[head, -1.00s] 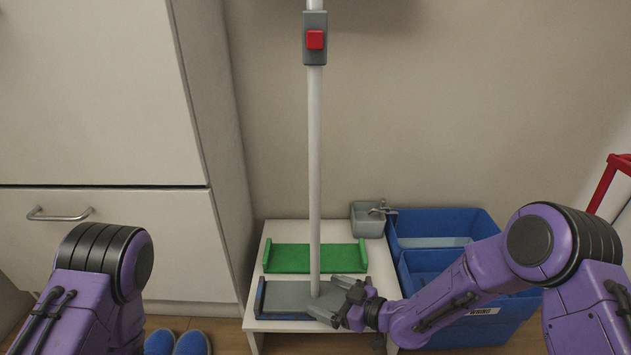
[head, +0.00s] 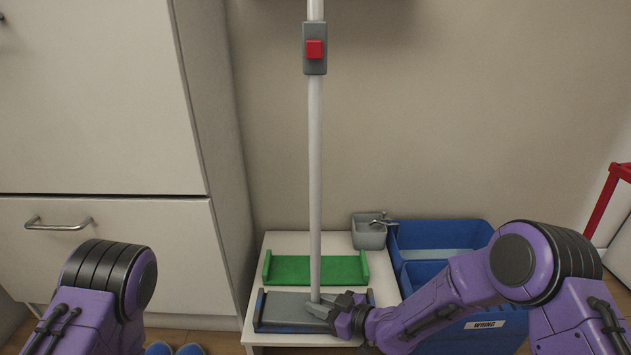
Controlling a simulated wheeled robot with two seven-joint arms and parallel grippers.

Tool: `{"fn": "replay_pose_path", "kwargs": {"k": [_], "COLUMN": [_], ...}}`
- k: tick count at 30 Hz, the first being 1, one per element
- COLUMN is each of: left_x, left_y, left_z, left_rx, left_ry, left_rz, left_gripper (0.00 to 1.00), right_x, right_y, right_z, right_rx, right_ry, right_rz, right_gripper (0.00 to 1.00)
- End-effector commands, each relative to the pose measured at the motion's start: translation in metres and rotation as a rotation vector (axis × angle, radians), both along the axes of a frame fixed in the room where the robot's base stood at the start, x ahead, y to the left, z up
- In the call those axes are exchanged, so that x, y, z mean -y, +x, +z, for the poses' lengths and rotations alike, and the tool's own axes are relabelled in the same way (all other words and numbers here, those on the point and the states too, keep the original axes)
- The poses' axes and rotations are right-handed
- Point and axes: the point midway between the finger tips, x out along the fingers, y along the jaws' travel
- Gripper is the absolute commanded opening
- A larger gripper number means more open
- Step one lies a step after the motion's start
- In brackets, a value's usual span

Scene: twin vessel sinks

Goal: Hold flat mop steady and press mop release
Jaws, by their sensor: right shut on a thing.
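The flat mop stands upright, its white pole (head: 315,170) rising from a grey head plate (head: 285,303) on a low white table. A grey housing with a red release button (head: 314,49) sits high on the pole. My right gripper (head: 325,308) is shut at the foot of the pole, on the mop. A blue strip shows around the edges of the mop head. My left arm is at the lower left; its gripper is out of view.
A green tray (head: 316,269) lies behind the mop head on the white table (head: 285,241). A small grey basin (head: 368,233) is at the back right. Blue bins (head: 440,231) stand right of the table. A cabinet (head: 105,255) stands at left.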

Motion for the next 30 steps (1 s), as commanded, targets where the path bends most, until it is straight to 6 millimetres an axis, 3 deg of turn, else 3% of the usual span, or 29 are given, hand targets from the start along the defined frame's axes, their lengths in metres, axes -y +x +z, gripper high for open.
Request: {"fn": "replay_pose_path", "kwargs": {"k": [2,6,30], "left_x": [0.0000,0.0001,0.0000], "left_y": [0.0000,-0.0001,-0.0001], "left_z": [-0.0007,-0.0007,-0.0008], "left_rx": [0.000,0.000,0.000], "left_ry": [0.000,0.000,0.000], "left_rz": [0.000,0.000,0.000], "left_gripper": [0.43,0.00,0.00], "right_x": [0.0012,0.0010,0.0000], "right_y": [-0.0020,-0.0025,-0.0044], "right_z": [-0.0047,-0.0051,-0.0069], "right_rx": [-0.006,-0.008,-0.011], "right_ry": [-0.009,-0.009,-0.012], "right_rz": [0.002,0.003,0.008], "right_gripper": [0.06,0.06,0.06]}}
